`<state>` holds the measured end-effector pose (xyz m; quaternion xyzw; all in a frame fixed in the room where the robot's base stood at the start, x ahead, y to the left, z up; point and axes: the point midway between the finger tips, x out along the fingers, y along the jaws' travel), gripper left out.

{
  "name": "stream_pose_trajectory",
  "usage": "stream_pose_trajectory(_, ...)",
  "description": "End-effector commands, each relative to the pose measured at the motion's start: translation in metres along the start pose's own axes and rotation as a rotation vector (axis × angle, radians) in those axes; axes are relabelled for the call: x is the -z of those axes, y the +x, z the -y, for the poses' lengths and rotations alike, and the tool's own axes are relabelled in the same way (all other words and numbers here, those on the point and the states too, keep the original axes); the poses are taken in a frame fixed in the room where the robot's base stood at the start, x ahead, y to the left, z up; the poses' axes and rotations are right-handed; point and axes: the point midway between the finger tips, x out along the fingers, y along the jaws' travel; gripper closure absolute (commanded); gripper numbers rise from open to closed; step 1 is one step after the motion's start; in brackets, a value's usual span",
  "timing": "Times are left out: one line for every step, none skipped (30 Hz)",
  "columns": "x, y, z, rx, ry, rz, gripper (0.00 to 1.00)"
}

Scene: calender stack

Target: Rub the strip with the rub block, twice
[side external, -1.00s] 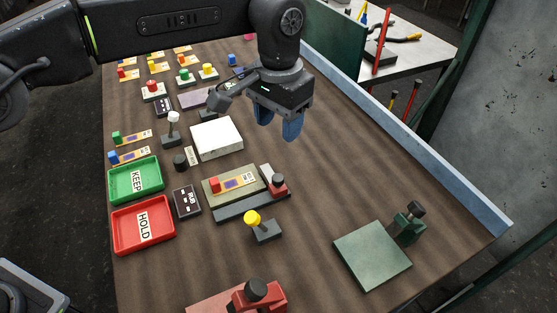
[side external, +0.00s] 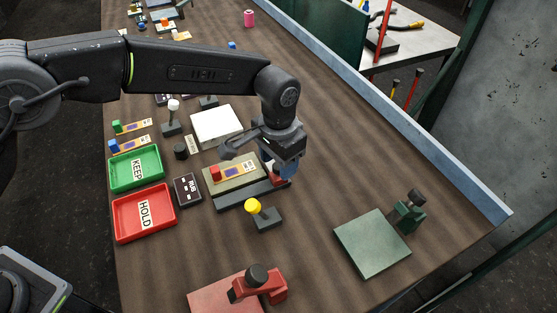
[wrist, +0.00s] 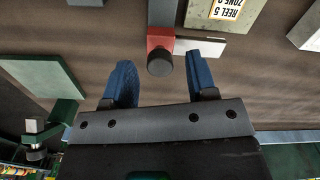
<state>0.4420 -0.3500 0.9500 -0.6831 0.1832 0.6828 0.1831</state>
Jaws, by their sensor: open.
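The strip (side external: 237,170), a yellow and purple label with a red cube at its left end, lies on an olive pad (side external: 220,186) in the side view. Its end, printed "REEL 5 ZONE 2", shows at the top of the wrist view (wrist: 229,8). The rub block, red with a black round knob, sits at the right end of the dark rail in front of the pad; it shows in the wrist view (wrist: 160,38). In the side view my gripper (side external: 279,172) covers most of it. My blue fingers (wrist: 160,82) are open, apart on either side of the knob's line, holding nothing.
A yellow-knobbed lever (side external: 264,221) stands just in front of the rail. A black RUB card (side external: 187,190) and green KEEP (side external: 122,179) and red HOLD (side external: 124,222) trays lie left. A white box (side external: 217,126) is behind. A green plate (side external: 372,244) lies right.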

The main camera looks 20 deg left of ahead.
Motion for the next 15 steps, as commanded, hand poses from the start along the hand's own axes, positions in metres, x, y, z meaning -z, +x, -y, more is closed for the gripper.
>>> stream_pose_trajectory(-0.0002, 0.0030, 0.0000, 0.000, 0.000, 0.001, 0.48)
stream_pose_trajectory(-0.0002, 0.0042, 0.0000, 0.000, 0.000, 0.001, 0.48)
stream_pose_trajectory(-0.0002, 0.0053, 0.0000, 0.000, 0.000, 0.001, 0.48)
stream_pose_trajectory(-0.0002, 0.0058, 0.0000, 0.000, 0.000, 0.001, 0.48)
stream_pose_trajectory(-0.0002, 0.0061, 0.0000, 0.000, 0.000, 0.000, 0.48)
stream_pose_trajectory(-0.0001, 0.0063, 0.0000, 0.000, 0.000, 0.000, 0.48)
stream_pose_trajectory(-0.0001, 0.0062, 0.0000, 0.000, 0.000, 0.000, 0.48)
stream_pose_trajectory(-0.0001, 0.0062, 0.0000, 0.000, 0.000, 0.000, 0.48)
stream_pose_trajectory(-0.0001, 0.0061, 0.0000, 0.000, 0.000, 0.000, 0.48)
stream_pose_trajectory(-0.0001, 0.0061, 0.0000, 0.000, 0.000, 0.000, 0.48)
stream_pose_trajectory(-0.0002, 0.0061, 0.0000, 0.000, 0.000, 0.000, 0.48)
stream_pose_trajectory(-0.0002, 0.0060, 0.0000, 0.000, 0.000, 0.000, 0.52)
stream_pose_trajectory(-0.0002, 0.0060, 0.0000, 0.000, 0.000, 0.000, 0.54)
stream_pose_trajectory(-0.0002, 0.0059, 0.0000, 0.000, 0.000, 0.000, 0.57)
stream_pose_trajectory(-0.0001, 0.0059, 0.0000, 0.000, 0.000, 0.000, 0.61)
